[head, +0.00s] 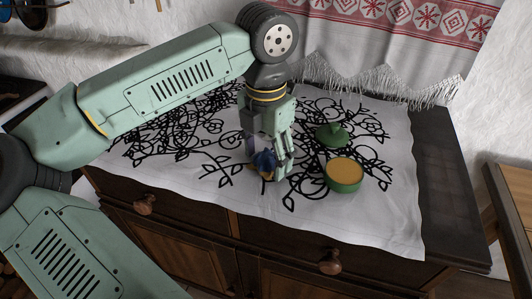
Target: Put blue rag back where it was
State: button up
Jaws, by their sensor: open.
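A dark blue rag (264,162) lies crumpled on the white patterned cloth (400,215) that covers the top of the dark wooden cabinet (450,190). My gripper (269,168) points down over the rag, with its fingers at either side of it. The jaws are open, and I cannot tell whether they touch the rag. A small yellowish patch shows at the rag's lower edge. The gripper hides part of the rag.
A round green tin (344,186) with an orange-yellow content stands right of my gripper. A green lid (332,135) with a knob lies behind it. A red-and-white fringed textile (400,35) hangs at the back. A wooden chair (515,200) stands at the right.

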aim_at(266, 154)
notch_tip(266, 154, up, 12)
jog(key=b, duration=0.1)
jog(key=shift+r, duration=0.15)
